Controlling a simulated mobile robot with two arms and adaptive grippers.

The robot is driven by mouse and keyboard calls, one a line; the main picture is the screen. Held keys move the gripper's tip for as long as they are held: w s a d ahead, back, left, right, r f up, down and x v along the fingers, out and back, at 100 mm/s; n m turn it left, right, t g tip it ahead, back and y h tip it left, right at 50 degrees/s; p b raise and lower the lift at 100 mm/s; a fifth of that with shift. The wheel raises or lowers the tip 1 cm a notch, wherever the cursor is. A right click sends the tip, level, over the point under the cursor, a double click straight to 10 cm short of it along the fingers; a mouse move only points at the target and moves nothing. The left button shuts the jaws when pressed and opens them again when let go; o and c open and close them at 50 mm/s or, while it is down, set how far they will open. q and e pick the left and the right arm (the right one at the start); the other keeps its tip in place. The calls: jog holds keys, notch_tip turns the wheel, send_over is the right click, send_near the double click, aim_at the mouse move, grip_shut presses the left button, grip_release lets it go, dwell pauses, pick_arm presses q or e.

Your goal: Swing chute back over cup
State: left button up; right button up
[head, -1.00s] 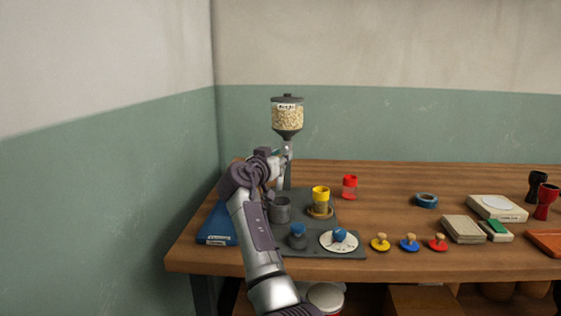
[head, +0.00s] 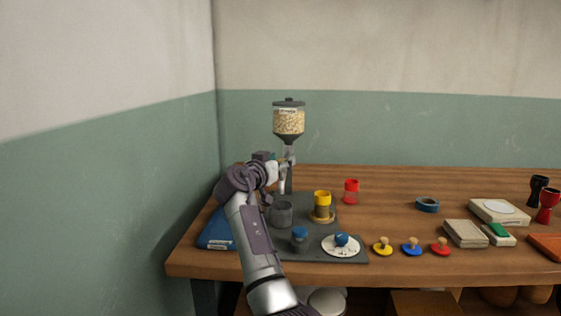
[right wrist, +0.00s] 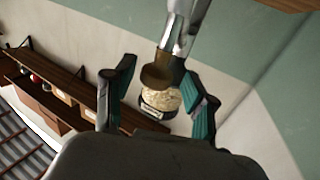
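The dispenser has a clear hopper (head: 289,121) of pale grains on a post at the back of a grey base plate (head: 322,249). A metal chute (right wrist: 181,38) with a brownish end shows in the right wrist view, with the hopper (right wrist: 163,98) beyond it. My right gripper (right wrist: 160,98) is open, its teal-padded fingers apart on either side of the chute end and hopper; contact is unclear. In the head view this gripper (head: 284,166) is beside the post, below the hopper. A grey cup (head: 281,213) and a yellow cup (head: 322,199) stand in front. My left gripper is out of view.
A blue box (head: 216,232) lies left of my right arm. A red cup (head: 351,190), a white dial (head: 340,250) and several knobbed discs (head: 411,246) are to the right. A wall (head: 110,180) is close on the left. The table between red cup and blue tape (head: 427,205) is clear.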

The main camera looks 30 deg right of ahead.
jog(key=shift+d, duration=0.1)
jog(key=shift+s, duration=0.15)
jog(key=v, duration=1.2)
